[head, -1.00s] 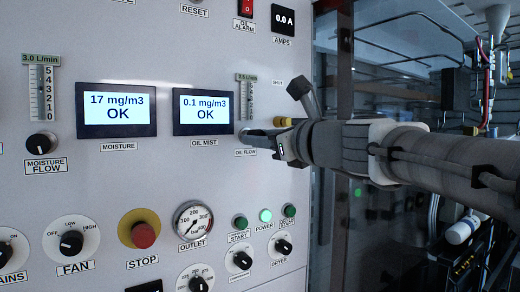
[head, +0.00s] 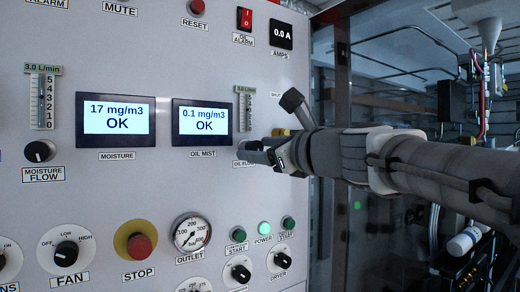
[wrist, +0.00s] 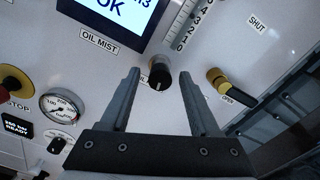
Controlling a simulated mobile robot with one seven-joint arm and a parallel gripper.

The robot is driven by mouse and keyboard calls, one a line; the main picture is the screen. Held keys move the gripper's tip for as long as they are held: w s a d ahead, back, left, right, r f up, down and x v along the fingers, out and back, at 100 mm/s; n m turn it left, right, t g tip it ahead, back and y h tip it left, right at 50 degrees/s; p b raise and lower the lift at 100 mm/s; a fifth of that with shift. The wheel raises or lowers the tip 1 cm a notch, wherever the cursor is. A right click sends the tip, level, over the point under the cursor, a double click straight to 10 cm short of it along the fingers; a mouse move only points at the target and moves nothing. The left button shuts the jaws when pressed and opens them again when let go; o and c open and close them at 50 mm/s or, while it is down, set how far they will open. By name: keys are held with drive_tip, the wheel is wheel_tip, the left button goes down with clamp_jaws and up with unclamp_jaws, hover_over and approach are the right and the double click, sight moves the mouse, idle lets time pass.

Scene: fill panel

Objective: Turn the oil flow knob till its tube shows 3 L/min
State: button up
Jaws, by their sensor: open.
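The oil flow knob (wrist: 160,73) is a black round knob with a pale pointer mark. In the wrist view it sits between my open fingertips, with a gap on each side. My gripper (wrist: 159,78) faces the panel; in the head view my gripper (head: 256,148) covers most of the knob and part of its OIL FLOW label. The oil flow tube (head: 245,112) stands above the knob. Its small green readout seems to show about 3.0 L/min, but the digits are blurred. In the wrist view the tube's scale (wrist: 183,27) shows only in part.
A yellow valve handle (wrist: 219,84) with a black end sits right of the knob, between SHUT and OPEN labels. The oil mist display (head: 203,117) reads 0.1 mg/m3 OK. The moisture flow knob (head: 40,151) and its tube, reading 3.0 L/min, are at left.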

drive_tip(key=v, duration=1.7)
drive_tip(key=shift+s+b, duration=0.2)
drive_tip(key=shift+b, duration=0.25)
drive_tip(key=shift+d, duration=0.15)
wheel_tip(320, 180, down, 21)
drive_tip(key=s+a+n+g+h, duration=0.25)
drive_tip(key=n+g+h, duration=0.2)
drive_tip(key=n, duration=0.75)
drive_tip(key=s+d+f+n+g+h, duration=0.2)
drive_tip(key=s+d+f+n, duration=0.1)
drive_tip(key=f+n, duration=0.3)
drive_tip(key=s+d+f+n+g+h, duration=0.3)
drive_tip(key=f+n, duration=0.3)
drive_tip(key=f, duration=0.3)
drive_tip(key=shift+s+d+f, duration=0.25)
drive_tip(key=shift+s+f, duration=0.05)
drive_tip(key=shift+s, duration=0.35)
drive_tip(key=shift+a+n+h, duration=0.15)
drive_tip(key=shift+n+h, duration=0.1)
drive_tip(key=shift+n, duration=0.05)
